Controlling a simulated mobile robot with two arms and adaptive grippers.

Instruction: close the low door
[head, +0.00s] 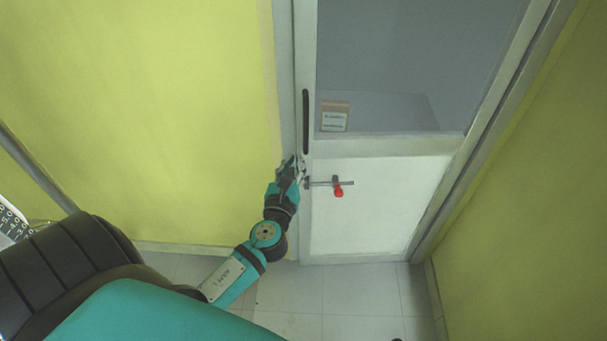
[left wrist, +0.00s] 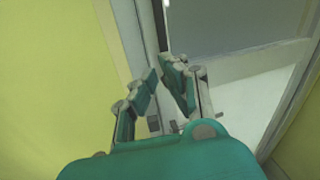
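The low door (head: 375,215) has a white lower panel, a glass upper pane and a white frame. It stands in or close to its frame; I cannot tell whether it is fully shut. A long black handle (head: 305,122) runs down its left edge. Below it is a metal bar latch with a red knob (head: 338,190). My left gripper (head: 297,166) is at the door's left edge, just left of the latch. The left wrist view shows its fingers (left wrist: 161,77) a little apart, with nothing clearly held; contact with the door is unclear. My right gripper is not in view.
A yellow wall (head: 170,110) is left of the door and another (head: 530,210) is to the right. Through the glass, a small labelled box (head: 335,116) sits on a grey surface. The tiled floor (head: 345,292) before the door is clear.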

